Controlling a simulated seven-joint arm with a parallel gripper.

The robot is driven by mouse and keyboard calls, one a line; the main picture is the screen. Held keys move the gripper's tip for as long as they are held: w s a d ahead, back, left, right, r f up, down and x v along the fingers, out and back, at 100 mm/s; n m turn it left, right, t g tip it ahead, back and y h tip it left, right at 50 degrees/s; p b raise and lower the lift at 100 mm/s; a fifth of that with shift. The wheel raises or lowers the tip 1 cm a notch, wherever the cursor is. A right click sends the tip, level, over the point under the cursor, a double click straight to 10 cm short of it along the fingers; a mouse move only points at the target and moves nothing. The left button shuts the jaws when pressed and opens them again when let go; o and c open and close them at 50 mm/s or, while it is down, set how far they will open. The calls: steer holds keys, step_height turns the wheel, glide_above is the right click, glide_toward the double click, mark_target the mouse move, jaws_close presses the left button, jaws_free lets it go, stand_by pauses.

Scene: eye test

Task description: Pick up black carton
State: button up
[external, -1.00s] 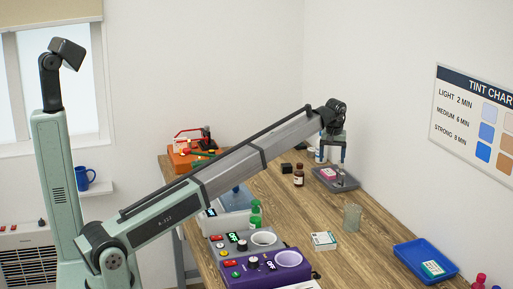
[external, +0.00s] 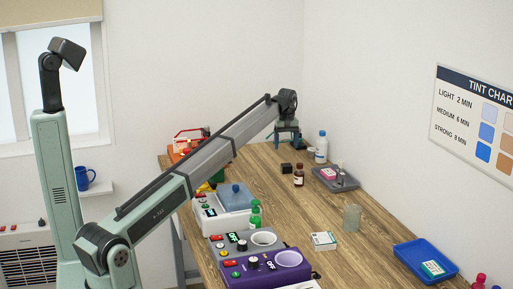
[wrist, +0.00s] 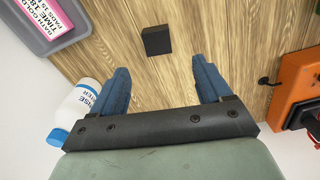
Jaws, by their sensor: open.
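The black carton (external: 286,168) is a small dark box on the wooden table, left of a brown bottle in the external view. It also shows in the wrist view (wrist: 157,40), apart from my gripper and just beyond the fingertips, roughly midway between their lines. My gripper (external: 287,143) is above the far end of the table, behind and above the carton in the external view. In the wrist view its two blue fingers (wrist: 161,75) are spread apart with only bare table between them.
A white bottle with a blue cap (wrist: 78,108) stands close to the left finger in the wrist view. A grey tray (external: 335,180) and a brown bottle (external: 299,175) are right of the carton. An orange device (wrist: 297,80) lies at the right in the wrist view.

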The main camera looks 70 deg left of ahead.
mark_target(287, 165)
steer(key=f, duration=1.1)
steer(key=shift+w+d, duration=0.1)
steer(key=shift+w, duration=0.1)
steer(key=shift+r, duration=0.1)
steer(key=c, duration=1)
